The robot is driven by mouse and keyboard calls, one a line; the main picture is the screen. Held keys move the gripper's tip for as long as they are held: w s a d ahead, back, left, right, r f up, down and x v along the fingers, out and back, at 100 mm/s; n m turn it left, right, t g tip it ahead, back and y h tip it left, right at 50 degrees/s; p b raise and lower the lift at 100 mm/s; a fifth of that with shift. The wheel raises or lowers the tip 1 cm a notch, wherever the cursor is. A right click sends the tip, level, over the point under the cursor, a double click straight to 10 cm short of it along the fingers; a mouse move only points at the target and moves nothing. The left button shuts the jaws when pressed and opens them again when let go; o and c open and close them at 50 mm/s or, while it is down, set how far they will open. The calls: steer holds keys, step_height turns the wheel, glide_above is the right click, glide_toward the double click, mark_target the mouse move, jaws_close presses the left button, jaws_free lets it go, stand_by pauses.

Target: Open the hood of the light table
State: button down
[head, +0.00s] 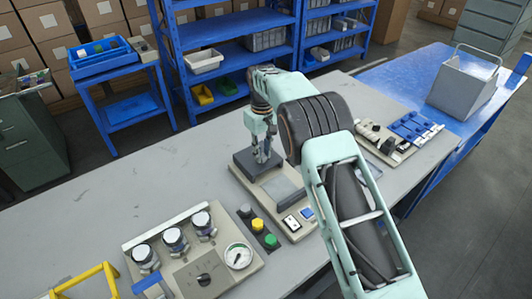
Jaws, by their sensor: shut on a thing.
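The light table (276,212) appears to be the beige unit in the middle of the grey bench, with a grey panel and small switches at its front. A dark grey block (240,164) at its back looks like the hood, but my gripper and arm hide part of it. My gripper (262,157) points down at this block and is shut on a part of it, seemingly the hood's edge or handle. The exact contact is too small to make out. I cannot tell how far the hood is raised.
A panel with dials and a gauge (239,256) stands front left, beside green, yellow and black knobs (258,225). A yellow handle (86,280) is at the lower left. A unit with blue parts (415,126) and a grey bin (464,85) stand right. The bench's left part is clear.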

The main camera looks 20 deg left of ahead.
steer(key=shift+w, duration=0.1)
steer(key=c, duration=1.8)
jaws_free()
steer(key=shift+o, duration=0.2)
steer(key=shift+r, duration=0.1)
step_height(320, 180, up, 12)
steer(key=shift+d, duration=0.1)
